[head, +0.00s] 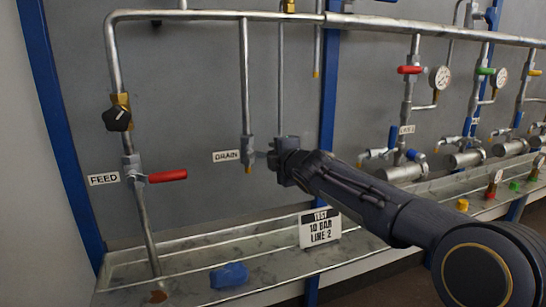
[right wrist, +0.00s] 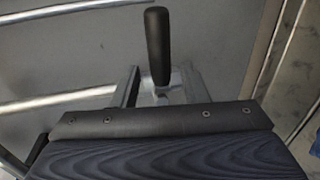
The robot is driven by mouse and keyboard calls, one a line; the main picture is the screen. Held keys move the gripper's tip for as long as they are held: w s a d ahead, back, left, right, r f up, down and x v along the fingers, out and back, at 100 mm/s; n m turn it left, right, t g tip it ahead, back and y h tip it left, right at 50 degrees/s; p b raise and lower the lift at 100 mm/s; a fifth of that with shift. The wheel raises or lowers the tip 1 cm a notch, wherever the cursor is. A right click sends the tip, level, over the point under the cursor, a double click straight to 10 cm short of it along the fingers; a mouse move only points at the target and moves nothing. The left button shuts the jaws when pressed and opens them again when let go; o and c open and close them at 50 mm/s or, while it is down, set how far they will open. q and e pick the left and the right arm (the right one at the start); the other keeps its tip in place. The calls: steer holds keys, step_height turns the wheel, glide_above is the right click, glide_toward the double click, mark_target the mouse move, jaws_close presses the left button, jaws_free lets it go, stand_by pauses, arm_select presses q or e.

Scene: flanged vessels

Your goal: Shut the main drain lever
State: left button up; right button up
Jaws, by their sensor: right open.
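The drain valve (head: 248,150) sits low on a thin vertical pipe, just right of the DRAIN label (head: 227,156). My right gripper (head: 276,155) is right beside this valve and hides its lever in the head view. In the right wrist view a black lever handle (right wrist: 157,45) stands lengthwise, with its lower end between the two fingers of my open right gripper (right wrist: 160,75). I cannot tell whether the fingers touch it. My left gripper is not in view.
The feed valve with a red lever (head: 167,176) is at the left. A black knob (head: 117,118) is above it. A trough (head: 190,262) runs below, with a blue cloth (head: 229,275) and a test sign (head: 320,228). Gauges and several coloured valves line the right side.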

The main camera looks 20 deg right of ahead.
steer(key=s, duration=0.3)
steer(key=s+r, duration=0.1)
steer(key=s, duration=0.1)
steer(key=shift+s+d+b, duration=0.1)
steer(key=shift+s+b, duration=0.1)
steer(key=shift+b, duration=0.15)
steer(key=s+d+f+m+g, duration=0.2)
steer(key=s+f+m, duration=0.35)
steer(key=s, duration=0.25)
steer(key=s+d+f+m+g, duration=0.2)
steer(key=s+f+m+g, duration=0.1)
steer(key=s+f+m, duration=0.4)
steer(key=s+a+f+m+g+y, duration=0.1)
steer(key=s+a+f+m+g, duration=0.2)
steer(key=s, duration=0.5)
steer(key=s+a+f+m+y, duration=0.1)
steer(key=s+a+f+m, duration=0.15)
steer(key=s+f, duration=0.4)
steer(key=s+a+f+m+g+y, duration=0.1)
steer(key=s+a+f+m+g, duration=0.2)
steer(key=s, duration=0.5)
step_height(320, 180, up, 21)
steer(key=p, duration=2.1)
steer(key=shift+n+t+p, duration=0.4)
